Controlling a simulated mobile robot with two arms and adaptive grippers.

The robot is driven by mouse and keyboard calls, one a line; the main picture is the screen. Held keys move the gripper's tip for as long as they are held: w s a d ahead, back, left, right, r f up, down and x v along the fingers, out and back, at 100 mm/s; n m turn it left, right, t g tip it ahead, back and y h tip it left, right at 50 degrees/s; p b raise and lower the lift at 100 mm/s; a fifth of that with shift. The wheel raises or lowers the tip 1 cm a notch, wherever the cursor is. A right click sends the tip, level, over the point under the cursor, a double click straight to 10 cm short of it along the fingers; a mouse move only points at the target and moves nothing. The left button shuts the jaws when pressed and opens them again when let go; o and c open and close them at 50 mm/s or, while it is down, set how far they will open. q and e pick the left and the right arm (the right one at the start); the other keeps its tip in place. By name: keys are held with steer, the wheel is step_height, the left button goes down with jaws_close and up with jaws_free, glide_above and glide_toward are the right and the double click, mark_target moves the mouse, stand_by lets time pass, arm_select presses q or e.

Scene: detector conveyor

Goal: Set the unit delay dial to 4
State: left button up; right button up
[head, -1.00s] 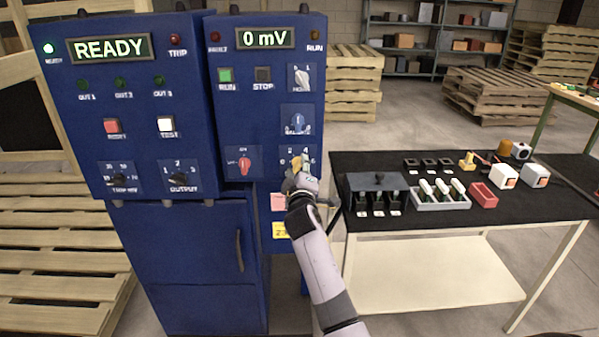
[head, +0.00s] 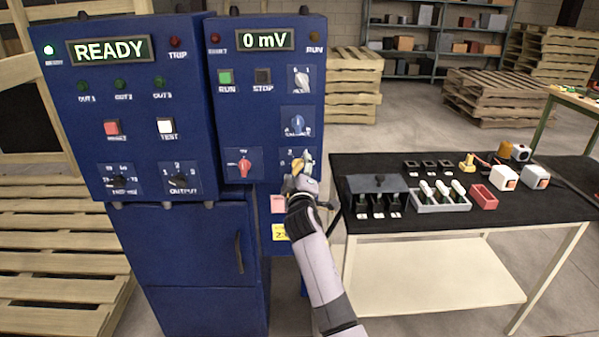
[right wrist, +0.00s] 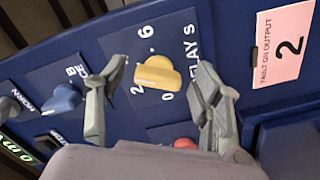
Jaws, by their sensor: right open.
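The unit delay dial is a yellow knob (right wrist: 158,72) on a blue plate in the right wrist view. Digits 2, 6 and 0 show around it, with the word DELAY beside it; the 4 is not clearly seen. I cannot tell which digit the knob points at. My right gripper (right wrist: 161,80) is open, one finger on each side of the knob with gaps between. In the head view my right gripper (head: 301,176) is in front of the dial's lower part. My left gripper is not in view.
A blue knob (head: 297,123) sits above the dial and a red knob (head: 244,164) to its left. A pink label (right wrist: 280,45) reads FAULT ON OUTPUT 2. A black-topped table (head: 460,220) with parts stands at the right.

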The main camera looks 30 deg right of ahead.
steer(key=shift+s, duration=0.1)
steer(key=v, duration=1.2)
